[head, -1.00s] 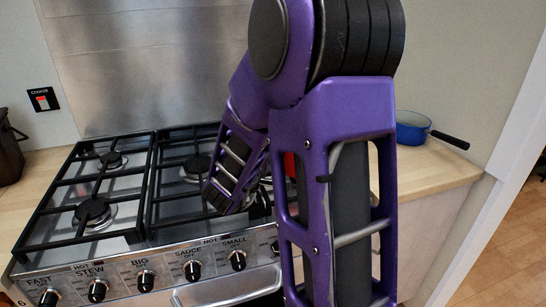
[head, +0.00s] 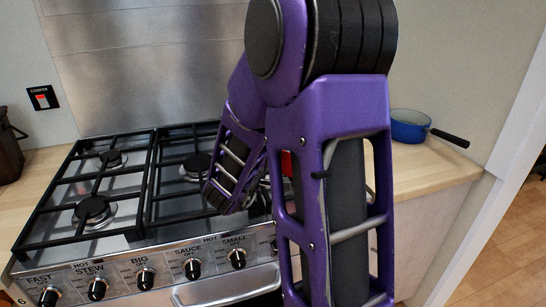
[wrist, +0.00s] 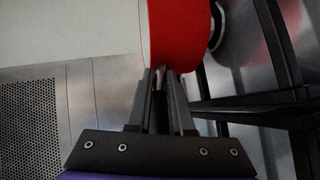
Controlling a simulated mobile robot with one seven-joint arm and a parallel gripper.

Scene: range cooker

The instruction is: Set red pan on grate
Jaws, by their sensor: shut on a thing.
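The red pan (wrist: 172,32) shows in the wrist view as a curved red wall just beyond the fingertips. My gripper (wrist: 160,78) is shut on the pan, with a narrow part of it between the fingers. In the head view only a small red patch of the pan (head: 287,163) shows behind my purple arm; the fingers are hidden there. The black grate (head: 148,190) covers the cooker top, and its bars (wrist: 265,108) show to the right of the pan in the wrist view. I cannot tell whether the pan touches the grate.
A blue pan (head: 408,127) with a black handle stands on the wooden counter (head: 440,168) at the right. The grate's left and middle parts are bare over the burners (head: 93,210). Knobs (head: 145,280) line the cooker front. A metal splashback (head: 150,65) stands behind.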

